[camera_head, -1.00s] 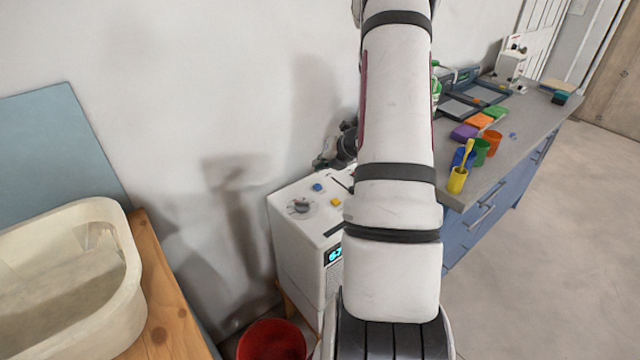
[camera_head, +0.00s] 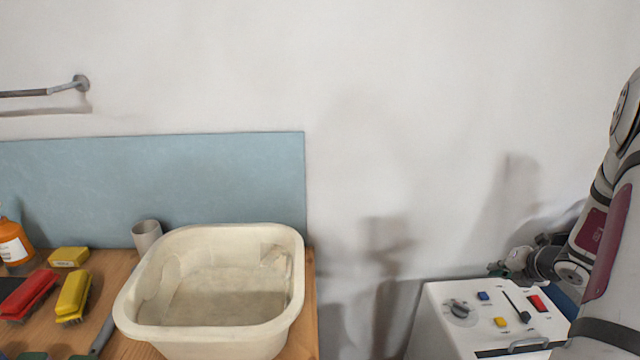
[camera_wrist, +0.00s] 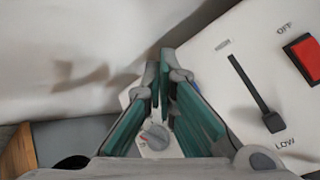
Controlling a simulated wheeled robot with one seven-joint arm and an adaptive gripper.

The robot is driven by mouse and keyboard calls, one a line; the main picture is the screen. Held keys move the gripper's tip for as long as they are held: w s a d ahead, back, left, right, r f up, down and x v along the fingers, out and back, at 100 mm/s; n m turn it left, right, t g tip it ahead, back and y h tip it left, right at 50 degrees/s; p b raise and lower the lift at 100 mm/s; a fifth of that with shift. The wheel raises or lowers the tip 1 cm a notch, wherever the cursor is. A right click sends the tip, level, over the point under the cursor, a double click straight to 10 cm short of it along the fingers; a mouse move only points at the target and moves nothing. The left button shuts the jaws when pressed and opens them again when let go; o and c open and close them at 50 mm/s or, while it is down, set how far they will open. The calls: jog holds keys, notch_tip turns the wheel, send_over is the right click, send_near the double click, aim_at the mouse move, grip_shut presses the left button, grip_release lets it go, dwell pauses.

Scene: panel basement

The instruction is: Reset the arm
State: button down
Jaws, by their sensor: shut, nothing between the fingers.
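My gripper (camera_head: 505,267) is at the right in the head view, above the back of a white control box (camera_head: 447,313). In the wrist view its two green-padded fingers (camera_wrist: 159,75) are together with nothing between them. Below the fingers a grey dial (camera_wrist: 155,137) shows on the box. To the right in the wrist view are a black slider (camera_wrist: 272,121), between labels for high and low, and a red switch (camera_wrist: 305,58) marked OFF. My arm comes down from the right edge of the head view.
A cream basin (camera_head: 140,300) stands on a wooden bench (camera_head: 308,330) at the left, with a grey cup (camera_head: 146,234), a red brush (camera_head: 28,292), a yellow brush (camera_head: 74,295) and an orange bottle (camera_head: 13,240). A blue panel (camera_head: 220,165) is behind. The wall is close behind the box.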

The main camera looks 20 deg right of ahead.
jog(key=w+a+r+n+y, duration=0.3)
jog(key=w+a+r+n, duration=0.2)
jog(key=a+r+n, duration=0.75)
jog(key=s+a+r+n+g+y, duration=0.15)
jog(key=a+r+n, duration=0.3)
jog(key=a, duration=0.55)
jog(key=s+a+r+n+g+y, duration=0.1)
jog(key=s+a+r+n, duration=0.1)
jog(key=a+r+n, duration=0.5)
jog(key=s+a+n+g, duration=0.2)
jog(key=s+a+n, duration=0.9)
jog(key=a, duration=0.1)
jog(key=s+r+n+h, duration=0.1)
jog(key=s+n+h, duration=0.3)
jog(key=s+n, duration=0.7)
jog(key=shift+a+r+n, duration=0.2)
jog(key=shift+r+n, duration=0.1)
